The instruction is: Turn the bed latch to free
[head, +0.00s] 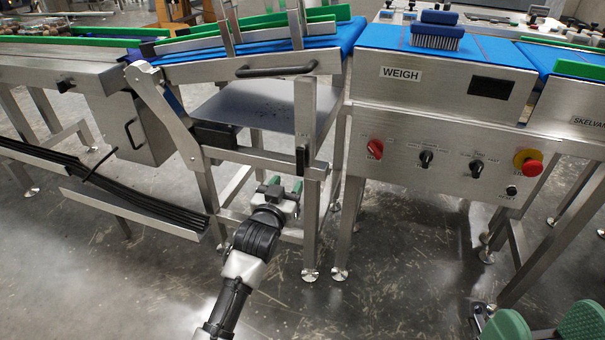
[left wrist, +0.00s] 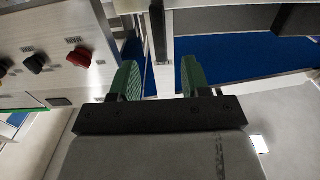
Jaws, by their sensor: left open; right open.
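A small black upright piece, which looks like the bed latch (head: 302,160), sits on the steel post below the tilted conveyor bed. In the left wrist view a narrow black strip (left wrist: 157,30) on the post looks like the same piece, beyond the gap between the fingertips. My left gripper (head: 287,185) is open and empty, below and left of the latch in the head view. Its green fingers also show in the left wrist view (left wrist: 160,78). They look apart from the latch. My right gripper (head: 545,325) is open at the bottom right corner, far from the latch.
The tilted conveyor bed (head: 250,62) has a black handle (head: 276,71). The weigh unit (head: 440,155) stands right of the post, with a red knob (head: 375,148), black knobs and an emergency stop (head: 528,163). Front floor is clear.

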